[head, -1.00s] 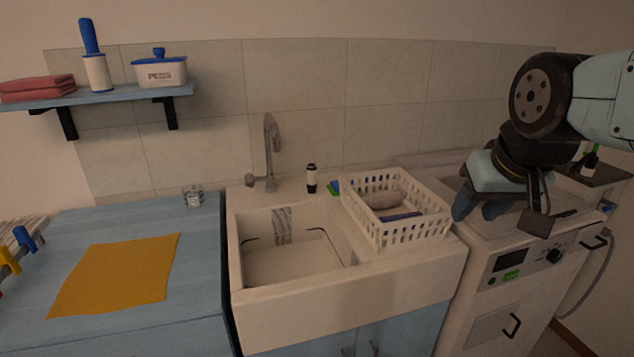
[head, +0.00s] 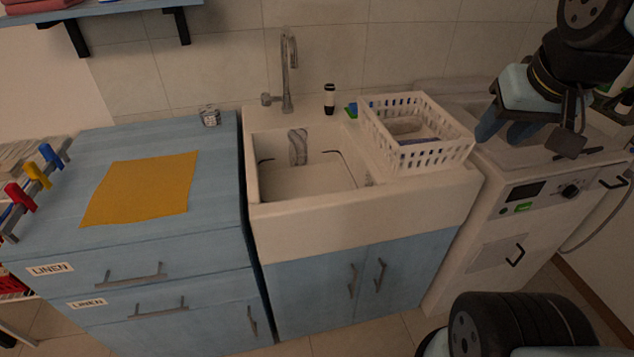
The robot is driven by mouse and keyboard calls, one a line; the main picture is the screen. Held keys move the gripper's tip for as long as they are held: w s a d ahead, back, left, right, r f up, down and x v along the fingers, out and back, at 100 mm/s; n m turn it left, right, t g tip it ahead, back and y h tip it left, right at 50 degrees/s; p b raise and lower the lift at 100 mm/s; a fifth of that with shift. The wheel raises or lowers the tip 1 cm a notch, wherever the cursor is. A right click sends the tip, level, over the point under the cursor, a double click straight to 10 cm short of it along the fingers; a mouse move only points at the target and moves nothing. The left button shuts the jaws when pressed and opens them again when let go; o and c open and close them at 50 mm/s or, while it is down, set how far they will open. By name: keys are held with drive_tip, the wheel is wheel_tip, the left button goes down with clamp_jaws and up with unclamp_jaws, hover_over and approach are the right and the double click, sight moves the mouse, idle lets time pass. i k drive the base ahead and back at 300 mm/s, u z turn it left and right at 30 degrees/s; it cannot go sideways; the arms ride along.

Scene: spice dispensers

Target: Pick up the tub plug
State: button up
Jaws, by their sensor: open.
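I cannot make out a tub plug for certain in the head view. The white sink (head: 330,228) stands in the middle, its front wall hiding part of the basin floor. A grey patterned item (head: 298,147) is against the basin's back wall, and thin dark lines run along the basin. My gripper (head: 504,134) is at the upper right, above the white washing machine (head: 490,225) and right of the basket. It points down, open, with nothing visible between its blue fingers.
A white basket (head: 417,160) with a few items sits on the sink's right side. An orange cloth (head: 140,190) lies on the left counter.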

sight(330, 88)
drive_tip(key=k, duration=1.1)
drive_tip(key=u, duration=0.75)
drive_tip(key=i, duration=1.6)
drive_tip(key=z, duration=0.15)
